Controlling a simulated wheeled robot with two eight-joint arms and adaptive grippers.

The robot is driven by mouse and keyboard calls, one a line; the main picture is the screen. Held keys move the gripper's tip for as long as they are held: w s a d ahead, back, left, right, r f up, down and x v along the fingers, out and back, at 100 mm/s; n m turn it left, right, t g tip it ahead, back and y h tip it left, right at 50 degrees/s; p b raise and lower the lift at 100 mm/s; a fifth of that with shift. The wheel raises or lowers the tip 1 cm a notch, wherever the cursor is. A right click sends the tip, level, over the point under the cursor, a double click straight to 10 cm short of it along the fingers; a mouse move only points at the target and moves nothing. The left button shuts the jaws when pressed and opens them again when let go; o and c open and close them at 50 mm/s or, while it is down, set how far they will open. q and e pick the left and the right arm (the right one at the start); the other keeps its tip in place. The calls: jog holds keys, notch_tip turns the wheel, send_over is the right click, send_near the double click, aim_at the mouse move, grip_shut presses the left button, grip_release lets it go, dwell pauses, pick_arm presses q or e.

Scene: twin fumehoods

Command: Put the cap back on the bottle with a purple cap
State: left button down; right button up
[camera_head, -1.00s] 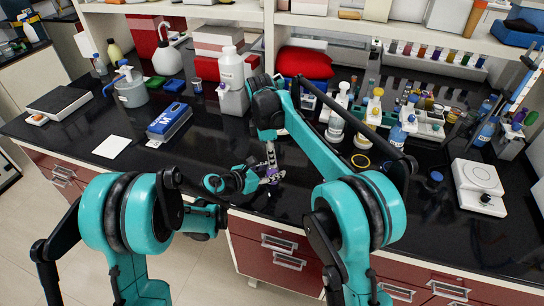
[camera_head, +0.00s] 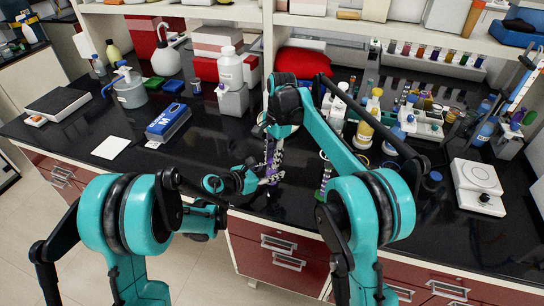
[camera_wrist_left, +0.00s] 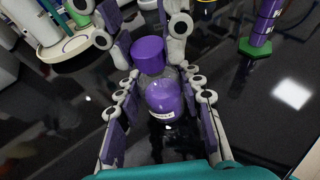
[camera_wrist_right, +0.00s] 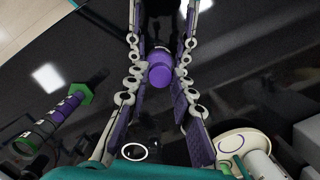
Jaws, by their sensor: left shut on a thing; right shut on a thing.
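The bottle (camera_wrist_left: 163,98) is rounded, holds purple liquid and has a white label. In the left wrist view it stands between the fingers of my left gripper (camera_wrist_left: 160,90), which is shut on it. The purple cap (camera_wrist_left: 149,52) is at the bottle's neck, lined up with it; I cannot tell whether it is seated. My right gripper (camera_wrist_right: 160,65) is shut on the cap, which shows between its fingers in the right wrist view (camera_wrist_right: 160,72). In the head view the left gripper (camera_head: 266,179) is low over the bench front and the right gripper (camera_head: 272,158) comes down from above; the fingers hide the bottle.
A purple graduated cylinder with a green base (camera_wrist_left: 262,35) stands close to the right of the grippers. Bottles and racks crowd the bench behind to the right. A blue box (camera_head: 168,122) and white sheet (camera_head: 111,147) lie left. A white balance (camera_head: 480,187) stands far right.

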jog(key=m, duration=0.4)
jog(key=o, duration=0.7)
jog(key=shift+r, duration=2.25)
jog(key=shift+n, duration=0.3)
jog(key=shift+c, duration=0.4)
